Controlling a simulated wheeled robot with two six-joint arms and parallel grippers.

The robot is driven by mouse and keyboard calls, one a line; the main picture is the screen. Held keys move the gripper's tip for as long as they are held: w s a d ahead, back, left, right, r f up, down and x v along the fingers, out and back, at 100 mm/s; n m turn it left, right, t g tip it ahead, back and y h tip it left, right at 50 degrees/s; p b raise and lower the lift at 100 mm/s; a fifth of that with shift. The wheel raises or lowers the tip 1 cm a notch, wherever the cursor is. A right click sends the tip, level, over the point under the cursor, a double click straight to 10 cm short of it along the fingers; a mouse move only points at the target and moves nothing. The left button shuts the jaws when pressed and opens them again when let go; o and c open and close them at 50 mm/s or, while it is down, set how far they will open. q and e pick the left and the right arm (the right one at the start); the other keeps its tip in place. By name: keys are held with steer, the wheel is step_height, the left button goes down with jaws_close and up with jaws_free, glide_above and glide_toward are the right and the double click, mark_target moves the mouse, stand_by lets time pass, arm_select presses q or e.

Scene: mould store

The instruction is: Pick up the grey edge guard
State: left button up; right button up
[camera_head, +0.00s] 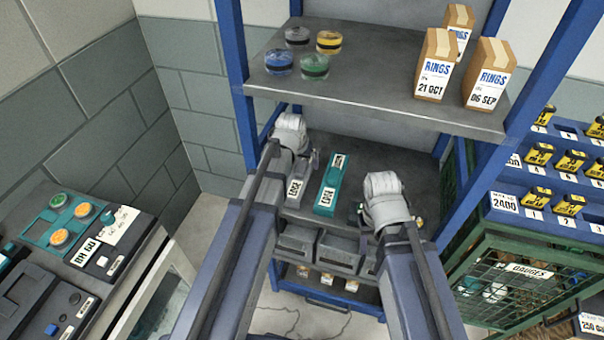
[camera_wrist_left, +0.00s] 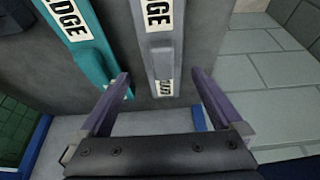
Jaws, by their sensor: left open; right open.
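The grey edge guard (camera_head: 296,188) lies on the middle shelf in the head view, partly hidden by my left wrist. In the left wrist view the grey edge guard (camera_wrist_left: 159,55) shows its white EDGE label and runs between the finger lines. My left gripper (camera_wrist_left: 160,76) is open, with one finger on each side of the guard's near end; I cannot tell whether either touches it. A teal edge guard (camera_head: 328,187) lies just right of the grey one; in the wrist view (camera_wrist_left: 88,45) it is close to the left finger. My right gripper (camera_head: 362,213) is open and apart from both guards.
Blue posts (camera_head: 238,80) frame the shelf. An upper shelf (camera_head: 380,95) with coloured discs and ring boxes (camera_head: 491,75) is above. Grey bins (camera_head: 338,252) sit below. A green mesh cage (camera_head: 520,280) stands to the right, a bench with devices to the left.

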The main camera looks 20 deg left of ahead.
mark_target(302, 166)
arm_select(q)
steer(key=b+x, duration=0.4)
steer(key=x, duration=0.1)
steer(key=shift+s+a, duration=0.1)
steer(key=shift+a, duration=0.15)
steer(key=c, duration=1.2)
steer(key=shift+o, duration=0.2)
steer(key=shift+r, duration=0.25)
